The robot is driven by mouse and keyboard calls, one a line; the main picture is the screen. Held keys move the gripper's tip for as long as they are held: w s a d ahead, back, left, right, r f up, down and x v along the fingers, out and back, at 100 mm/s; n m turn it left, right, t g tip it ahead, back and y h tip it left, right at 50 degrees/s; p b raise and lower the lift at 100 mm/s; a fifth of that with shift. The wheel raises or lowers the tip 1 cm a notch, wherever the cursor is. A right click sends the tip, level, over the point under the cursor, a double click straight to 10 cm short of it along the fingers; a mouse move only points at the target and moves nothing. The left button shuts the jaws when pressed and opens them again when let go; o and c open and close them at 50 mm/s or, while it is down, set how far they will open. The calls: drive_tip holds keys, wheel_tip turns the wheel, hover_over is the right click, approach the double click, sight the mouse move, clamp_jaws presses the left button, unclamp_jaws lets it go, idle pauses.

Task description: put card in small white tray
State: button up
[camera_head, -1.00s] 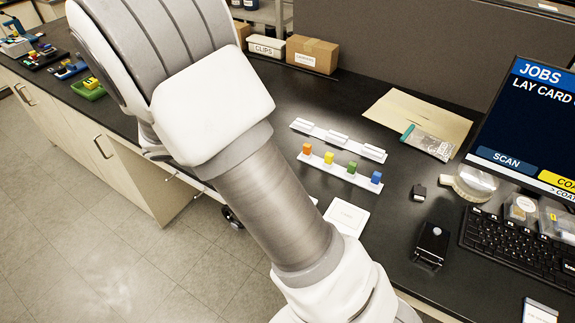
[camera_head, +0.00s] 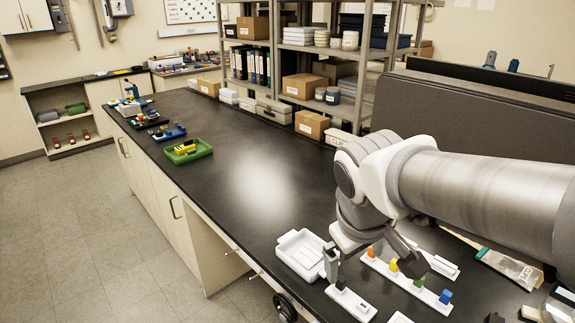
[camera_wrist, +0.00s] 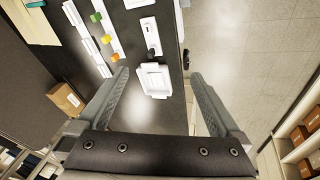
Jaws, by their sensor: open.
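The small white tray (camera_head: 303,254) sits on the black bench, left of my gripper in the head view. It looks empty. In the wrist view the tray (camera_wrist: 155,80) lies between the fingertips in the picture, with bench showing around it. My gripper (camera_head: 375,272) is open and empty above the bench, its fingers spread wide; both fingers show in the wrist view (camera_wrist: 158,76). I cannot identify the card for certain. A flat white piece (camera_head: 400,318) is cut off at the bottom edge of the head view.
A white strip with coloured blocks (camera_head: 405,285) and a white plate with a dark knob (camera_head: 350,303) lie near my gripper. A green tray (camera_head: 188,150) stands farther left. A grey partition (camera_head: 470,105) borders the bench. The middle of the bench is clear.

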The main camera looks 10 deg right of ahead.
drive_tip(key=s+a+r+m+t+y, duration=0.1)
drive_tip(key=s+r+m+t, duration=0.1)
drive_tip(key=s+m, duration=0.2)
drive_tip(key=shift+s+a+r+y, duration=0.35)
drive_tip(key=shift+s+y, duration=0.05)
drive_tip(key=shift+s, duration=0.65)
